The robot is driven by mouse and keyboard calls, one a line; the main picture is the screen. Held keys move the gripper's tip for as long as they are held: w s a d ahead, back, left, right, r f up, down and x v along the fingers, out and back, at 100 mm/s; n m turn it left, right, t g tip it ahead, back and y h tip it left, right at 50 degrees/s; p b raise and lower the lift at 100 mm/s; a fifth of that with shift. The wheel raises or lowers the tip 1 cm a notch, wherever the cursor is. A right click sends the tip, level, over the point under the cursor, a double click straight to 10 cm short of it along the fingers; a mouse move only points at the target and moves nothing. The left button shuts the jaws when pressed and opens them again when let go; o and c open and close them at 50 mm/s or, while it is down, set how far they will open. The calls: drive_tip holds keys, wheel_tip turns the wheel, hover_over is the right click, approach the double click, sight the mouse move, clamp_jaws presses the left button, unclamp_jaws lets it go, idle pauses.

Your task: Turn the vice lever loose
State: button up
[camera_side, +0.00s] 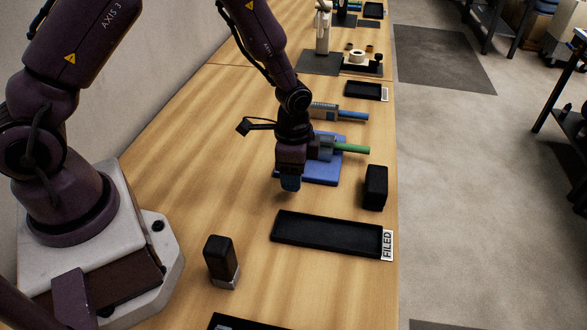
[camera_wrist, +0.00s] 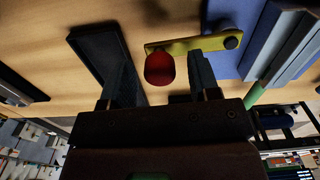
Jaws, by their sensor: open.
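The blue vice (camera_side: 331,172) stands on the wooden bench, partly hidden behind my gripper (camera_side: 290,184) in the side view. In the wrist view the vice (camera_wrist: 255,28) is at the upper right. Its yellow lever (camera_wrist: 200,43) runs left from a dark pivot and ends in a red knob (camera_wrist: 159,68). My gripper (camera_wrist: 160,80) is open, with one finger to the left of the knob and one to the right, across the near side of the lever. I cannot tell whether either finger touches. A green handle (camera_side: 353,149) sticks out from the vice's right side.
A black tray (camera_side: 300,235) labelled FILED (camera_side: 388,245) lies in front of the vice. A black block (camera_side: 376,187) stands to its right. A black-and-grey upright piece (camera_side: 221,262) stands nearer. A blue-handled tool (camera_side: 352,116) is behind the vice.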

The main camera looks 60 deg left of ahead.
clamp_jaws()
